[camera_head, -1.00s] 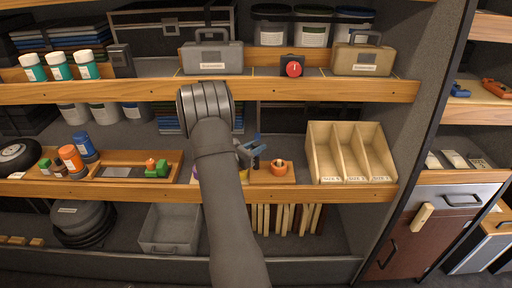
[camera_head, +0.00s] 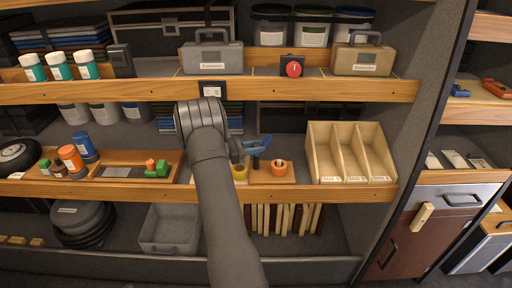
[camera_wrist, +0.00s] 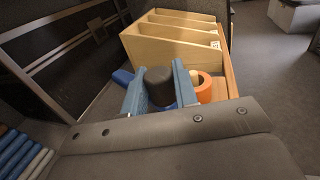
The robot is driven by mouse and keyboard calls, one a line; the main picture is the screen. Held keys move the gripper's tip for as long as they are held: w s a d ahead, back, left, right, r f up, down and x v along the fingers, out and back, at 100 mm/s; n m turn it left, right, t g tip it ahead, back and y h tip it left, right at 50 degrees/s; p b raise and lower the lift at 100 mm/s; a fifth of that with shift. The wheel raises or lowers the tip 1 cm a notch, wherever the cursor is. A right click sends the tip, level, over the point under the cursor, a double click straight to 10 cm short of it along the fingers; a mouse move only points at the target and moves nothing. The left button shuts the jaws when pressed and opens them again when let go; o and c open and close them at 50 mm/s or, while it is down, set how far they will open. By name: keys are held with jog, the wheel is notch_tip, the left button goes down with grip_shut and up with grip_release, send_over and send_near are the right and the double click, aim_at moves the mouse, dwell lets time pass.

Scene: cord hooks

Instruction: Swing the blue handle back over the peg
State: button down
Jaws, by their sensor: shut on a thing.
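My gripper (camera_wrist: 160,85) reaches in from the left at the middle shelf; it also shows in the head view (camera_head: 246,149). In the head view, blue (camera_head: 265,140) shows at the right of the jaws. A dark round-topped post, probably the peg (camera_wrist: 159,82), shows between two blue sides in the wrist view. A dark upright piece (camera_head: 256,163) stands below the blue in the head view. I cannot tell whether handle and peg touch.
An orange ring-shaped cup (camera_head: 279,167) stands close to the right on a wooden board (camera_head: 270,180). A yellow round item (camera_head: 240,174) is just left. A wooden divided box (camera_head: 350,150) stands farther right. The upper shelf edge (camera_head: 300,90) runs above.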

jog(key=m+g, duration=0.2)
jog(key=g, duration=0.2)
jog(key=m+g, duration=0.3)
jog(key=g, duration=0.1)
jog(key=shift+m+g, duration=0.3)
jog(key=shift+g, duration=0.1)
jog(key=c, duration=1.2)
grip_release()
jog(key=shift+o, duration=0.2)
jog(key=r, duration=0.4)
jog(key=shift+s+d+r, duration=0.1)
jog(key=shift+d+r, duration=0.1)
jog(key=shift+r, duration=0.1)
jog(key=s+d+r, duration=0.5)
jog(key=d+r, duration=0.1)
jog(key=d, duration=0.3)
jog(key=shift+s+d+r, duration=0.25)
jog(key=shift+s+d, duration=0.1)
jog(key=shift+s, duration=0.05)
